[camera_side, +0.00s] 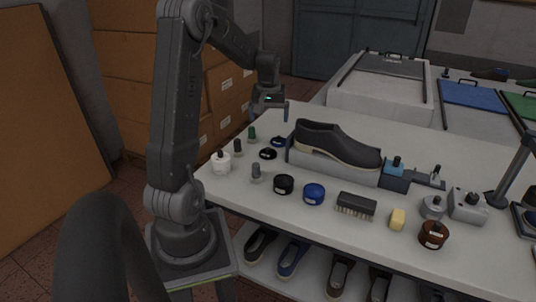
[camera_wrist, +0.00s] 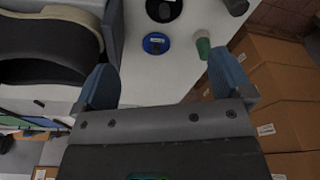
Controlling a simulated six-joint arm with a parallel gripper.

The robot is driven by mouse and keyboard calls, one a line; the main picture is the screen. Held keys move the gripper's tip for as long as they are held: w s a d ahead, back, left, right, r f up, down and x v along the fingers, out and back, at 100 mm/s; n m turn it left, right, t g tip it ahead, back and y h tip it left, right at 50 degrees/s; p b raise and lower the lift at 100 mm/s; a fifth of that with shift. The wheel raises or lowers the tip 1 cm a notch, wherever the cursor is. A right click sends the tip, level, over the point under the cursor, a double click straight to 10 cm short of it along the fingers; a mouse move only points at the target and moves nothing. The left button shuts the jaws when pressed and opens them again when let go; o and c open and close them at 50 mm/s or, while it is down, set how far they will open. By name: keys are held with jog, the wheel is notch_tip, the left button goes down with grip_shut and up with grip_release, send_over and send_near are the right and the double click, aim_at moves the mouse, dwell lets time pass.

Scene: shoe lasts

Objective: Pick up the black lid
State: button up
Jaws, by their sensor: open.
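The black lid (camera_side: 268,153) lies flat on the table near its back left edge. It has a small raised knob. In the wrist view the black lid (camera_wrist: 164,9) is at the top edge, partly cut off. A blue lid (camera_side: 278,141) lies just behind it; in the wrist view the blue lid (camera_wrist: 156,43) is nearer to my fingers. My gripper (camera_side: 270,109) is open and empty above the table's back edge, beyond both lids. In the wrist view the blue fingers of my gripper (camera_wrist: 165,78) are wide apart.
A dark shoe (camera_side: 335,143) on a grey stand is right of the lids. A green-topped bottle (camera_side: 252,134) and a dark-topped bottle (camera_side: 237,147) stand left of them. A black jar (camera_side: 283,184) and blue jar (camera_side: 313,194) stand in front. Cardboard boxes (camera_side: 222,90) are behind.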

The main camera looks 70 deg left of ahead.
send_over(268, 148)
jog(key=f, duration=0.8)
jog(key=shift+s+d+f, duration=0.15)
jog(key=shift+s+f, duration=0.1)
jog(key=shift+f, duration=0.1)
jog(key=shift+w+a+f, duration=0.15)
jog(key=shift+f, duration=1.3)
jog(key=shift+w+a+f, duration=0.1)
jog(key=shift+f, duration=1.3)
jog(key=shift+c, duration=0.2)
jog(key=c, duration=1)
jog(key=shift+o, duration=0.2)
